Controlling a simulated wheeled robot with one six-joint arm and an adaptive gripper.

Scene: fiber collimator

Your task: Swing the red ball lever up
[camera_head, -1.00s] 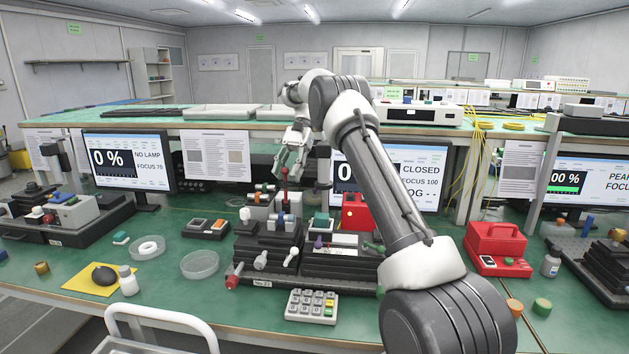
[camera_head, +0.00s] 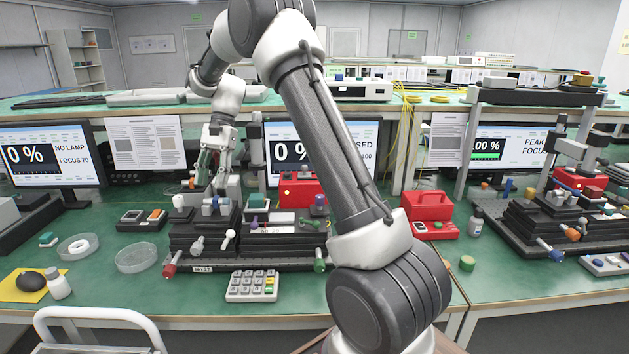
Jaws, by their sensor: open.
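My gripper (camera_head: 210,180) is open, pointing down over the back of the dark fiber station (camera_head: 200,268) left of centre. Its fingers are just above the grey block with blue and orange knobs. A red knob (camera_head: 169,270) sticks out at the station's front left corner, well apart from my gripper. White-tipped handles (camera_head: 229,235) stand at the station's front.
A keypad (camera_head: 252,286) lies in front of the station. A red box (camera_head: 298,190) stands behind its right part, and a red case (camera_head: 428,212) is further right. Clear dishes (camera_head: 136,257) lie to the left. Monitors (camera_head: 52,158) line the back.

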